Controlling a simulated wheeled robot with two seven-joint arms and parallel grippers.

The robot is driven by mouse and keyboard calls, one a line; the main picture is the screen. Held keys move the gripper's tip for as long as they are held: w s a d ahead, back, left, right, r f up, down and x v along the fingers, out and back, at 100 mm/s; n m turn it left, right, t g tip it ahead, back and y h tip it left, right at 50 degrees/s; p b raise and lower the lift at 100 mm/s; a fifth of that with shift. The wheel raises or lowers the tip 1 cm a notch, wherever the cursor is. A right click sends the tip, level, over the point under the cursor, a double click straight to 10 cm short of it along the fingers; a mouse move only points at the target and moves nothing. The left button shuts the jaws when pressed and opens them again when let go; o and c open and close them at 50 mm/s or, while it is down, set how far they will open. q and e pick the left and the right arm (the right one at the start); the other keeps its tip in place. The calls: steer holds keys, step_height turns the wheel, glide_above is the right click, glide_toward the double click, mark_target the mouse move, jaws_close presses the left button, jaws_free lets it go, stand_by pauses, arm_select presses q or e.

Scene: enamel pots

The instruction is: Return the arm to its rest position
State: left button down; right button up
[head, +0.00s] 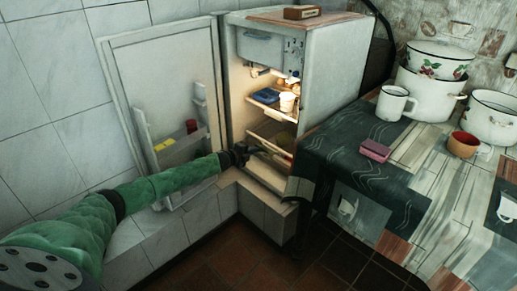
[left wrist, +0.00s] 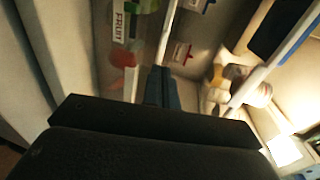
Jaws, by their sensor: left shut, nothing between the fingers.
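My left arm (head: 150,190) comes in from the left in the head view and reaches to the open fridge (head: 318,80). My left gripper (head: 262,149) is at the fridge opening, by the lower shelves. In the left wrist view the gripper (left wrist: 162,86) has its fingers together with nothing between them. The fridge door (head: 160,85) stands wide open to the left. The left wrist view looks into the fridge, with a shelf edge and blurred food items around the fingers. My right gripper does not show.
Inside the fridge are a blue item (head: 265,96) and a white cup (head: 287,102). To the right, a table with a dark cloth (head: 345,150) bears a white mug (head: 393,103), enamel pots (head: 430,92), a pink sponge (head: 375,150) and an orange cup (head: 462,144). The floor in front is clear.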

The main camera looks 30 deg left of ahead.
arm_select(q)
steer(key=shift+v, duration=0.9)
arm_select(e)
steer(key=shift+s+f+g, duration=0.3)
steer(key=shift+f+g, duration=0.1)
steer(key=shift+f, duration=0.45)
